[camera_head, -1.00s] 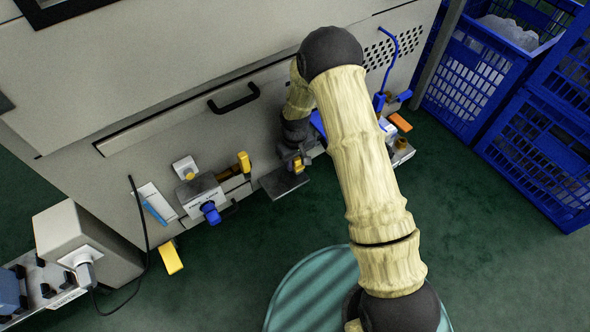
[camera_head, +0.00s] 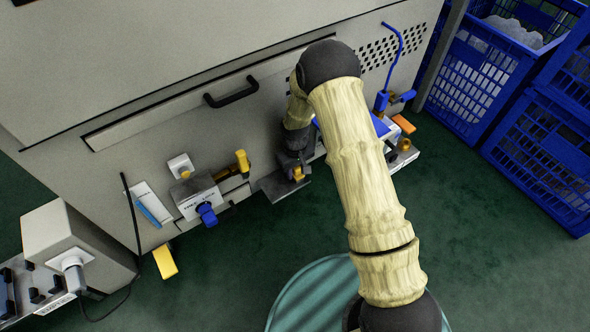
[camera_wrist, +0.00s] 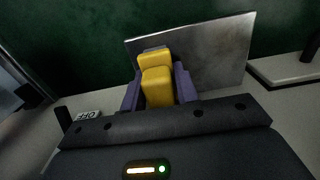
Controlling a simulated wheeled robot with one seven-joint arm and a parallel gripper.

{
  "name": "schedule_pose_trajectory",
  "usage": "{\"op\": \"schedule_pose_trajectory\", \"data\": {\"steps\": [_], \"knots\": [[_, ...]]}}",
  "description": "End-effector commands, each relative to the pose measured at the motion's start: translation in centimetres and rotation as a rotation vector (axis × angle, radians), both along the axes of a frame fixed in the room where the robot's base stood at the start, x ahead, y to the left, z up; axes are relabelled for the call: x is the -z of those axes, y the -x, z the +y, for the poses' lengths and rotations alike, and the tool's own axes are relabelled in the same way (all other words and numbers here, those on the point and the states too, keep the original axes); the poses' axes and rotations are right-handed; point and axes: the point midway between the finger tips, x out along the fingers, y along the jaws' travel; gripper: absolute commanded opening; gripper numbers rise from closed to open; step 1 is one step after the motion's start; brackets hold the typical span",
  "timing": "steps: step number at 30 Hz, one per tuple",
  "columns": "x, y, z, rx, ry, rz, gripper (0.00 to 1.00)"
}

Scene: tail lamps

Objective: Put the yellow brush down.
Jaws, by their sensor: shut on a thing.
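The yellow brush (camera_wrist: 157,78) is between the two purple-grey fingers of my gripper (camera_wrist: 158,90) in the wrist view. My gripper is shut on it. A flat grey metal plate (camera_wrist: 215,50) lies just beyond the brush in that view. In the head view, the brush (camera_head: 298,174) is a small yellow patch at the end of my arm, over or beside the same plate (camera_head: 274,188). My gripper (camera_head: 297,168) partly hides it there. I cannot tell whether the brush touches the plate.
A grey device with a blue knob (camera_head: 207,213) and a yellow upright part (camera_head: 243,162) stand left of the plate. An orange block (camera_head: 403,123) is to the right. A yellow piece (camera_head: 165,262) hangs over the green floor. Blue crates (camera_head: 480,85) stand at far right.

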Motion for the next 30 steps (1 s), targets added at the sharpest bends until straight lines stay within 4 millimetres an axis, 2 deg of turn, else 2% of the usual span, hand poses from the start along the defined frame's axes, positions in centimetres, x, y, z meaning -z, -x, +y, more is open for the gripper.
{"op": "schedule_pose_trajectory", "data": {"steps": [1, 4, 15, 20, 30], "knots": [[0.1, 0.0, 0.0, 0.000, 0.000, 0.000, 0.32], [0.1, 0.0, 0.0, -0.001, 0.000, 0.000, 0.52], [-0.3, 0.0, 0.1, -0.003, 0.000, 0.000, 0.52], [-2.0, 0.0, 0.1, -0.002, 0.000, 0.000, 0.52], [-8.0, 0.0, 0.1, -0.002, -0.001, -0.001, 0.52]]}}
